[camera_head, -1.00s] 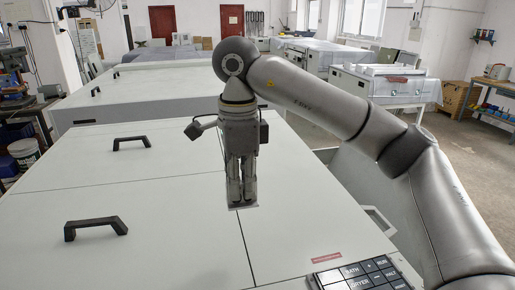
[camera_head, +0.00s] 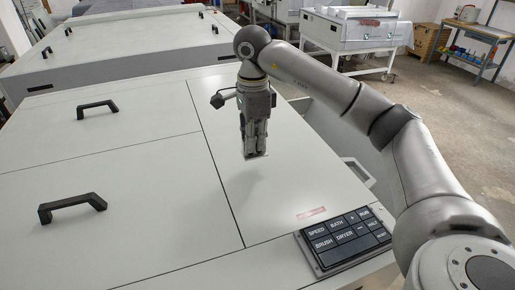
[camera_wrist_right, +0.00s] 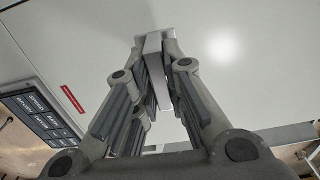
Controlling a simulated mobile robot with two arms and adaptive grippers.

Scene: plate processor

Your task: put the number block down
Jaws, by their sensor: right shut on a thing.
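The number block is a small pale block (camera_wrist_right: 157,75), seen in the right wrist view between the fingers. My right gripper (camera_head: 256,149) is shut on it and points down over the right-hand panel of the white machine top (camera_head: 215,195). In the head view only a thin light edge of the block (camera_head: 257,156) shows below the fingertips. A faint shadow lies on the panel under it, and the block looks a little above the surface. No number can be read on it. My left gripper is not in view.
A dark keypad (camera_head: 345,238) with labelled buttons sits at the machine's front right, near a red label (camera_head: 311,213). Black handles (camera_head: 72,206) and (camera_head: 97,108) stand up from the left panels. The right panel around the gripper is clear.

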